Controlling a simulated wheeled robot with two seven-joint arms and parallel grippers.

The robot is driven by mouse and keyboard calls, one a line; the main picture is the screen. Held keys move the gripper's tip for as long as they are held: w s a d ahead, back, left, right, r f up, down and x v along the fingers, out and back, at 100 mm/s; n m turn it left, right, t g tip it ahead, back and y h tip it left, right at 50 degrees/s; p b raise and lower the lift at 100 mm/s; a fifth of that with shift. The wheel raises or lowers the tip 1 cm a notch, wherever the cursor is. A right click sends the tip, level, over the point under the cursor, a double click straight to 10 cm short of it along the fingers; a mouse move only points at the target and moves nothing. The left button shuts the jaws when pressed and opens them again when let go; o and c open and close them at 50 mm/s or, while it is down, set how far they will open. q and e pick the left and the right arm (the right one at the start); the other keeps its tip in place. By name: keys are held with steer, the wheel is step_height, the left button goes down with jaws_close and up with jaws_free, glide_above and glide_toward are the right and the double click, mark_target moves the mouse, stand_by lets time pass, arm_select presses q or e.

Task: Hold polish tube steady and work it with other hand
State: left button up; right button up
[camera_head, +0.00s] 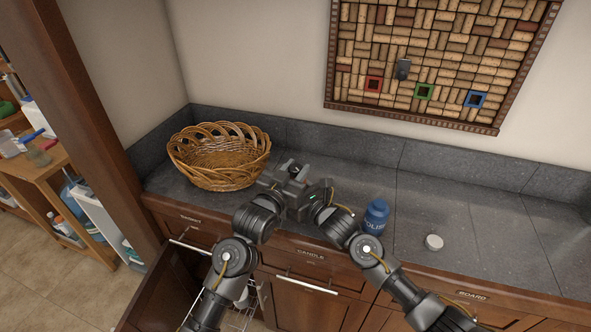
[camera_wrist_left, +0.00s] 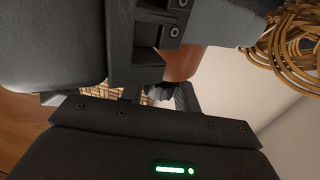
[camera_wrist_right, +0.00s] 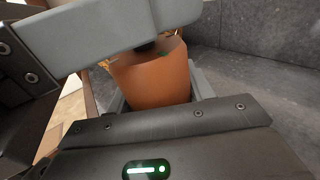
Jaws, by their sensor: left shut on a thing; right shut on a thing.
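An orange-brown cylinder (camera_wrist_right: 155,76) with a dark top part shows in the right wrist view. Part of it shows in the left wrist view (camera_wrist_left: 182,64). My left gripper (camera_head: 287,181) and right gripper (camera_head: 307,194) meet over the counter, both shut on this piece. In the right wrist view the right jaws are around its body, and a grey finger crosses near its dark top. The grippers hide it in the head view, and its label cannot be read. A blue container (camera_head: 376,215) with partly readable lettering like "POLIS" stands upright on the counter, apart from both grippers.
A wicker basket (camera_head: 218,158) stands on the grey counter (camera_head: 470,225) at the back left. A small white round piece (camera_head: 434,242) lies right of the blue container. A framed cork board (camera_head: 430,60) hangs on the wall. The right side of the counter is clear.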

arm_select(q)
steer(key=o, duration=1)
steer(key=shift+c, duration=0.2)
steer(key=v, duration=1.2)
